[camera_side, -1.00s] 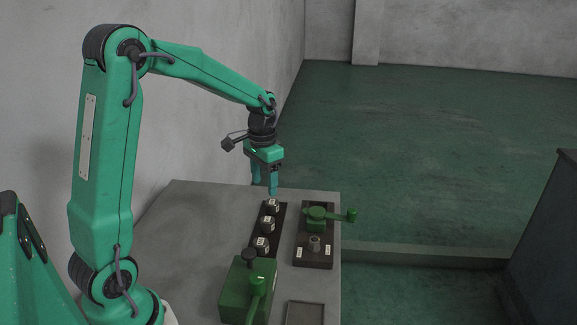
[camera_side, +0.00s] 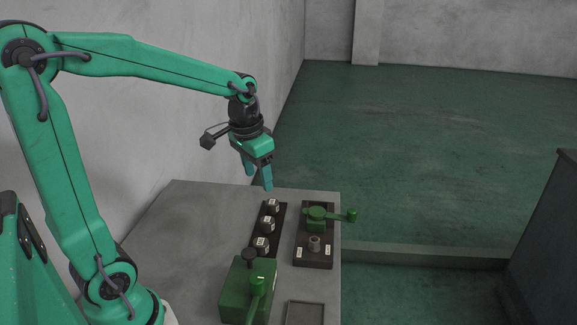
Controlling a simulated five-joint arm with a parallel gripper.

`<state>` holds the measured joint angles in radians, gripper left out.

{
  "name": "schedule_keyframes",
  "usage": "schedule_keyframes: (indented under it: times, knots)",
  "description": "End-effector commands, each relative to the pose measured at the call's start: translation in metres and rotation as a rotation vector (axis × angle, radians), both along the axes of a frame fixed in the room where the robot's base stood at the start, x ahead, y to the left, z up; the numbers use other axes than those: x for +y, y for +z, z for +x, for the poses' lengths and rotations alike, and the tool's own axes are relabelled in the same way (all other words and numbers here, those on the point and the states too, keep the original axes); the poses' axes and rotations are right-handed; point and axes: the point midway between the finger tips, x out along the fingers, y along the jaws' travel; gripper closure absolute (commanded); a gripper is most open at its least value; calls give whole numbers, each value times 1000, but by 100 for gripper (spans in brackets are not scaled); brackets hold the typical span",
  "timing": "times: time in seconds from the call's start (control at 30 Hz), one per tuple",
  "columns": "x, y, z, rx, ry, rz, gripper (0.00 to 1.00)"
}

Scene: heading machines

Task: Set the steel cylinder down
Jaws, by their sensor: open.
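My gripper (camera_side: 258,180) is open and empty, with its fingers pointing down above the far end of the dark strip on the table. Three small steel pieces with white labels stand in a row on that strip: a far one (camera_side: 273,205), a middle one (camera_side: 268,223) and a near one (camera_side: 262,244). A small steel cylinder (camera_side: 314,243) stands upright on the dark plate to the right. I cannot tell which of these is the task's cylinder. The fingertips are apart from all of them.
A green machine with a lever (camera_side: 240,290) stands at the table's front. A green clamp with a handle (camera_side: 318,217) sits on the far part of the dark plate (camera_side: 325,262). A shallow dark tray (camera_side: 303,314) lies at the front right. The grey table (camera_side: 180,235) is clear on the left.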

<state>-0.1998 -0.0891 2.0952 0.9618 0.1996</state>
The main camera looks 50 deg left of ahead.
Motion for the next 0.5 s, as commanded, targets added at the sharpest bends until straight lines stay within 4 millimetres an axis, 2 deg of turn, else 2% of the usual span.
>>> schedule_keyframes:
  times: [0.2,0.5]
  knots:
    - [-26,22,-35,-93,-5,4,43]
    - [-52,35,-82,-214,-8,-7,43]
